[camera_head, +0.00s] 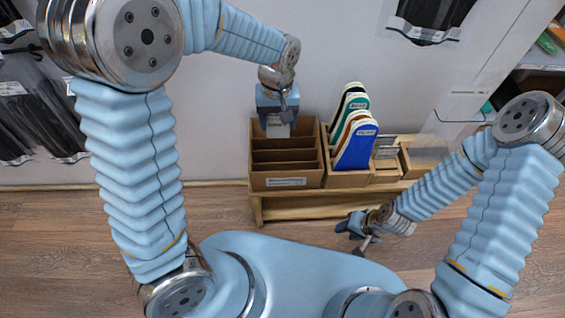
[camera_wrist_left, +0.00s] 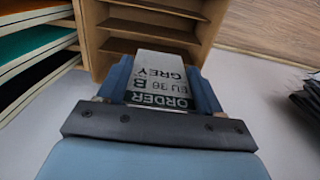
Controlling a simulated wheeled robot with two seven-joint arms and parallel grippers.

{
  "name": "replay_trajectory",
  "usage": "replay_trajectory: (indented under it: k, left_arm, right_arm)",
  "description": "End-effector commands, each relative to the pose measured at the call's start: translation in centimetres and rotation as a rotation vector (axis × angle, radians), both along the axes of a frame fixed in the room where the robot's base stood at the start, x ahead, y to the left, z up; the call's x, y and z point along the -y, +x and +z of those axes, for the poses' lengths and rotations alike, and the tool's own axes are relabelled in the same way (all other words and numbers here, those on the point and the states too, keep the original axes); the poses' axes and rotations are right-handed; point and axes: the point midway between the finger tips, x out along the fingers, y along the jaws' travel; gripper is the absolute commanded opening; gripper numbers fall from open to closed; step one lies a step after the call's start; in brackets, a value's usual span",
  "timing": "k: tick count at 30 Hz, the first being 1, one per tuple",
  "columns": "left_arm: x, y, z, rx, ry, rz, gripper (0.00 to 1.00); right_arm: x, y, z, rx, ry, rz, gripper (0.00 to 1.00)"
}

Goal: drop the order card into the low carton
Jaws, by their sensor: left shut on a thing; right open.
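The order card (camera_head: 278,129) is a pale card with a dark band. In the left wrist view the card (camera_wrist_left: 160,85) reads "ORDER", "B", "EU 36" and "GREY", upside down. My left gripper (camera_head: 278,112) is shut on it, one blue finger at each side. It holds the card at the back edge of a brown open carton with dividers (camera_head: 286,182). In the left wrist view the carton (camera_wrist_left: 95,30) lies just beyond the card. Contact between card and carton cannot be told. My right gripper (camera_head: 362,228) is open and empty, in front of the bench.
A second carton (camera_head: 348,179) right of the divided one holds several upright insoles (camera_head: 357,145). Smaller wooden holders (camera_head: 386,173) stand further right. All rest on a low wooden bench (camera_head: 310,208). Dark packs (camera_head: 45,115) hang at the left. The wooden floor in front is clear.

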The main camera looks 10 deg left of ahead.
Motion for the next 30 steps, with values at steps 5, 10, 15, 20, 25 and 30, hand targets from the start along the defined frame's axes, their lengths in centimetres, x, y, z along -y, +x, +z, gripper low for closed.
replay_trajectory:
  k: [5,10,15,20,25,30]
  left_arm:
    - [0.0,0.0,-1.5,0.000,-0.001,0.000,0.37]
    - [0.0,0.0,-1.3,0.000,-0.001,0.000,0.37]
    - [0.0,0.0,-1.3,0.000,-0.001,0.000,0.83]
    - [0.0,0.0,-1.3,0.000,0.000,0.000,0.94]
    - [0.0,0.0,-1.3,0.000,-0.001,0.000,0.94]
    - [0.0,0.1,0.1,0.003,-0.001,-0.001,0.94]
  right_arm:
    - [0.4,0.2,-1.2,0.003,-0.005,-0.007,0.43]
    - [0.4,0.2,-1.1,0.004,-0.007,-0.007,0.43]
    - [0.4,0.2,-1.1,0.004,-0.006,-0.007,0.43]
    - [0.4,0.2,-1.1,0.004,-0.006,-0.007,0.43]
    - [0.4,0.2,-1.1,0.004,-0.006,-0.007,0.43]
    - [0.3,0.2,-0.8,0.004,-0.005,-0.006,0.43]
